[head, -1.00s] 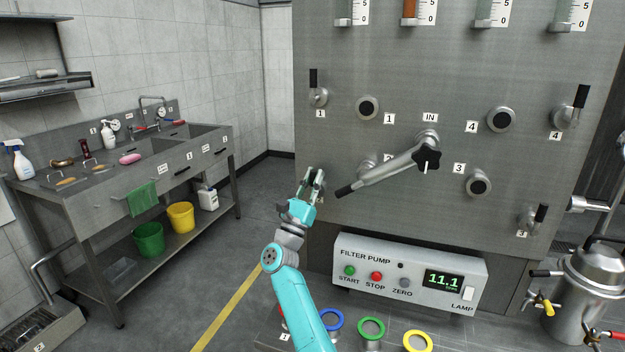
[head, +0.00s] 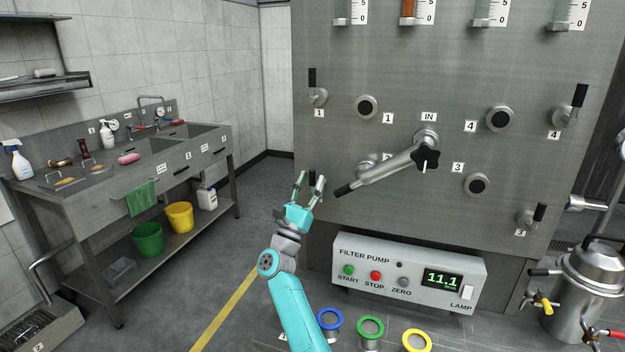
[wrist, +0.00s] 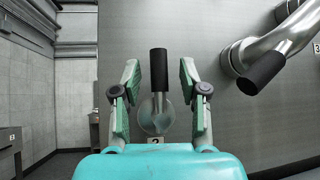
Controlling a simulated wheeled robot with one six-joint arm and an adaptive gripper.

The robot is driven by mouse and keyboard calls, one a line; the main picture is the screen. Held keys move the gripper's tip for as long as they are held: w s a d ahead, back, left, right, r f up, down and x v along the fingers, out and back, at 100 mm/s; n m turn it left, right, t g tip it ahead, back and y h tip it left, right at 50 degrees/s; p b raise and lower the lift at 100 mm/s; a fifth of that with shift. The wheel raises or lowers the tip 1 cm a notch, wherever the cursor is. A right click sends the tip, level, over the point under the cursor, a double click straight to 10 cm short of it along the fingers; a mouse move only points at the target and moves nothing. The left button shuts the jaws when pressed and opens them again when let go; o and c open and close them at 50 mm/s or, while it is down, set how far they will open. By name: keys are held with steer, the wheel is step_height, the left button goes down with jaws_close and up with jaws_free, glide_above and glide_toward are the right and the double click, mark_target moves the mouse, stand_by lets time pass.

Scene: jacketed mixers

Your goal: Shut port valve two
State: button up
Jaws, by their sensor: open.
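Port valve two (wrist: 156,113) shows in the wrist view as a round metal body on the steel panel, with its black handle (wrist: 158,70) standing upright. A label partly hidden by my gripper sits just below it. My gripper (head: 310,181) is open and empty in front of the panel's lower left part. In the wrist view its two green-padded fingers (wrist: 158,82) stand on either side of the handle, with visible gaps. I cannot tell how far the handle is beyond the fingertips. In the head view I cannot make out valve two near my gripper.
A swivel pipe with a black end (head: 385,174) juts from the panel just right of my gripper, covering another port. The filter pump box (head: 408,276) is below. Blue, green and yellow rings (head: 370,328) stand in front. Floor to the left is clear up to the sink bench (head: 120,175).

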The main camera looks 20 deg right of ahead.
steer(key=v, duration=1)
steer(key=shift+a+f, duration=0.15)
steer(key=shift+a, duration=0.05)
steer(key=s+a+f+n+t+y, duration=0.2)
steer(key=s+f+n+t+y, duration=0.2)
steer(key=s+f+n+y, duration=0.75)
steer(key=s+a+f+n+t+y, duration=0.2)
steer(key=s+f+n+t+y, duration=0.3)
steer(key=s+f+n, duration=1.05)
steer(key=s+a+r+n+g+y, duration=0.1)
steer(key=s+r+n+g+y, duration=0.1)
steer(key=s+n, duration=0.5)
steer(key=s+a+r+n+g+y, duration=0.1)
steer(key=s+n+g, duration=0.3)
steer(key=s, duration=1.2)
steer(key=s+a+r+n+g+y, duration=0.1)
steer(key=s+r+n+g+y, duration=0.1)
steer(key=s+n, duration=0.7)
steer(key=s+g+y, duration=0.1)
steer(key=s, duration=0.1)
steer(key=shift+s+a+r+n, duration=0.25)
steer(key=shift+s+r+n, duration=0.05)
steer(key=shift+s+r, duration=0.1)
